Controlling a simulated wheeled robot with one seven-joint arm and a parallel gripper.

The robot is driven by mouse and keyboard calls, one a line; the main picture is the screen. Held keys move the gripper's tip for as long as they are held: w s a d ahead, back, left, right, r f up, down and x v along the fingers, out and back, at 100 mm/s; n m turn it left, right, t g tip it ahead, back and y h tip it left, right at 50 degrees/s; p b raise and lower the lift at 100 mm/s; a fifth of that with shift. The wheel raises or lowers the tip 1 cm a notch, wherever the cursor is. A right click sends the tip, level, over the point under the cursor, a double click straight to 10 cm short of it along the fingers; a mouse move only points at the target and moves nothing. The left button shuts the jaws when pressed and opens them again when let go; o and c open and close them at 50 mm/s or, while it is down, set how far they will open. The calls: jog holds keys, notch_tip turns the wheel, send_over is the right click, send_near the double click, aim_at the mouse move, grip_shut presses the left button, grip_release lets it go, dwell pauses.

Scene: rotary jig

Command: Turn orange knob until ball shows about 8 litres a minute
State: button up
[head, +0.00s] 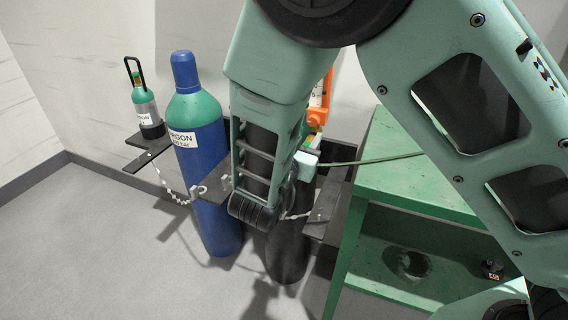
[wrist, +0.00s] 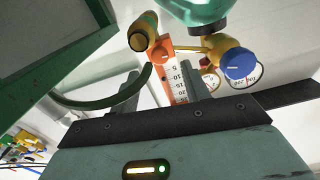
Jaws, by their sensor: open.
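In the wrist view the orange knob (wrist: 163,52) shows as a rounded orange end at the top of the flowmeter. The white scale tube (wrist: 178,82) runs down from it, marked 5, 10, 15, 20 from top to bottom in this picture. I cannot make out the ball. My gripper (wrist: 160,80) is open, its two grey fingers apart just below the knob in the picture, with the right finger close to the scale. I see no contact with the knob. In the head view the orange flowmeter body (head: 317,116) shows partly behind my arm.
A blue knob (wrist: 240,63) and gauges sit right of the flowmeter, a yellow fitting (wrist: 142,32) left of it. A green hose (head: 370,160) runs to a green bench (head: 420,185). A blue argon cylinder (head: 200,190) and a small green cylinder (head: 145,105) stand left.

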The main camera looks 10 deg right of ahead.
jog(key=v, duration=1.2)
jog(key=w+a+r+n+g+y+p, duration=0.1)
jog(key=a+n+g+y+p, duration=0.1)
jog(key=a+y, duration=0.3)
jog(key=w+a+r+n+g+y+p, duration=0.1)
jog(key=w+a+r+n+y+p, duration=0.15)
jog(key=y, duration=0.35)
jog(key=s+a+r+n+g+y+p, duration=0.25)
jog(key=s+n+g+y, duration=0.25)
jog(key=s, duration=0.3)
jog(key=s+d+r+n+g+h+p, duration=0.1)
jog(key=s+d+r+n+g+h, duration=0.1)
jog(key=s+d, duration=0.5)
jog(key=s+d+r+n+g+h+p, duration=0.2)
jog(key=s+d+n+g, duration=0.2)
jog(key=s+d, duration=0.3)
jog(key=shift+s+d+r+g+h, duration=0.3)
jog(key=shift+d+r+h, duration=0.1)
jog(key=shift+d, duration=0.05)
jog(key=shift+n, duration=0.25)
dwell(0.5)
